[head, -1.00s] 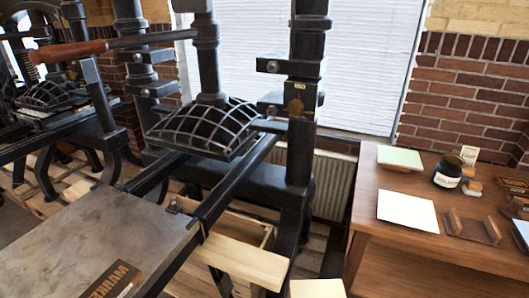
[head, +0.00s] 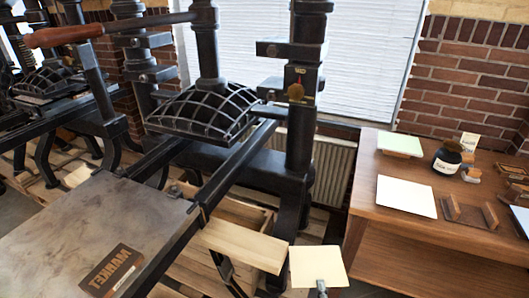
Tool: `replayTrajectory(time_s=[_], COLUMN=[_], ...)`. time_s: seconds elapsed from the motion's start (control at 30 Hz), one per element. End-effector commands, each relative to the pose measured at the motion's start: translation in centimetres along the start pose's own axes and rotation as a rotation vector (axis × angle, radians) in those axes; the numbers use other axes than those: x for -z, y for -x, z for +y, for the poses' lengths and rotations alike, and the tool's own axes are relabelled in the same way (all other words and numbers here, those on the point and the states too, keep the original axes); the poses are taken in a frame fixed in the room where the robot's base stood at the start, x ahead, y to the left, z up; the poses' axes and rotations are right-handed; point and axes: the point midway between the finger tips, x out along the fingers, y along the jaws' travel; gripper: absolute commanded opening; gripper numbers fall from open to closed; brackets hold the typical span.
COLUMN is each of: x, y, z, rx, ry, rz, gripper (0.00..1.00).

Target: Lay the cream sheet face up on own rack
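A cream sheet (head: 318,266) shows at the bottom of the head view, right of the press, its broad face towards the camera. The tip of my gripper (head: 321,287) is at its near edge and appears shut on it. The rest of my gripper is cut off by the frame. I cannot tell from its blank face which side is up. No rack is clearly identifiable; a low wooden holder with two upright blocks (head: 470,213) stands on the table at right.
A hand press with a dark ribbed platen (head: 207,112) and a flat bed (head: 105,225) bearing a MARKET block (head: 111,271) fills the left. The wooden table (head: 395,240) holds a white sheet (head: 406,196), a pale green pad (head: 400,145) and a dark jar (head: 447,160).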

Motion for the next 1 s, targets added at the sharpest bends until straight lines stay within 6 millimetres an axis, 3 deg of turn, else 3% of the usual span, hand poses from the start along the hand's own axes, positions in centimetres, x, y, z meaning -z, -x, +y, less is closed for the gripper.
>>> replayTrajectory(time_s=[0.37, 1.0], x=[0.0, 0.0], y=[0.0, 0.01], z=[0.01, 0.02], rx=[-0.001, -0.001], ry=[-0.053, -0.745], rz=[0.0, 0.0], gripper=[0.0, 0.0])
